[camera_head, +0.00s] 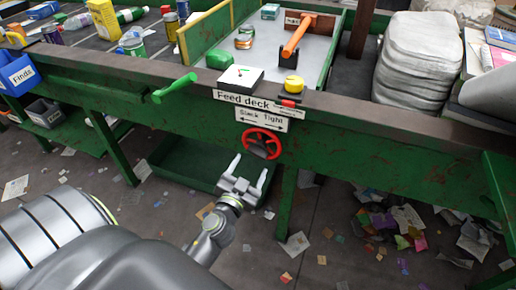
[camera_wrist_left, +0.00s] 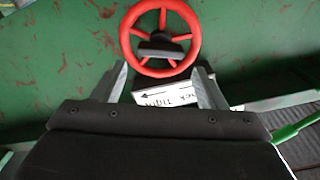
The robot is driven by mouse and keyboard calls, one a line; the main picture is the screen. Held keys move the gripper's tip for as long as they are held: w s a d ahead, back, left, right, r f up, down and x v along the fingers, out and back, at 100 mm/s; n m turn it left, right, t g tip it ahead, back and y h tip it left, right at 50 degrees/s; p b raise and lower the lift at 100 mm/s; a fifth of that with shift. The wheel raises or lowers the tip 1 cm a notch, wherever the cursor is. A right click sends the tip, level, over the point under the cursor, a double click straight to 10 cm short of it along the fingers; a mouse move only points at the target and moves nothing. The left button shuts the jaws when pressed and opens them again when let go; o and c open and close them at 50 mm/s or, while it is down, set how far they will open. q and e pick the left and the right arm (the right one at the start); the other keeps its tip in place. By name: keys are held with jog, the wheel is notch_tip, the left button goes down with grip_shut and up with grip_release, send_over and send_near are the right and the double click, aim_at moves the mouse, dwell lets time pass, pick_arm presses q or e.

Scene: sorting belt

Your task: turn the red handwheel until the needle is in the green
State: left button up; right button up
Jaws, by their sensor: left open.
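The red handwheel (camera_head: 261,143) is mounted on the green side of the bench, below a white "Slack / Tight" label (camera_head: 262,119) with an arrow. In the left wrist view the handwheel (camera_wrist_left: 160,38) shows red spokes and a dark hub. My left gripper (camera_head: 249,172) is open and empty, just below the wheel and apart from it. In the wrist view its two fingers (camera_wrist_left: 161,88) point toward the wheel's near rim. A white gauge box (camera_head: 240,78) stands on the bench edge above; its needle and any green zone are too small to read. My right gripper is out of view.
A green lever (camera_head: 174,88) juts from the bench front to the left. A green bin (camera_head: 190,166) sits under the bench, and litter covers the floor.

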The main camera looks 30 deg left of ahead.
aim_at(256, 155)
pick_arm(q)
jog(key=x, duration=0.7)
jog(key=shift+w+p, duration=0.3)
jog(key=shift+p, duration=0.1)
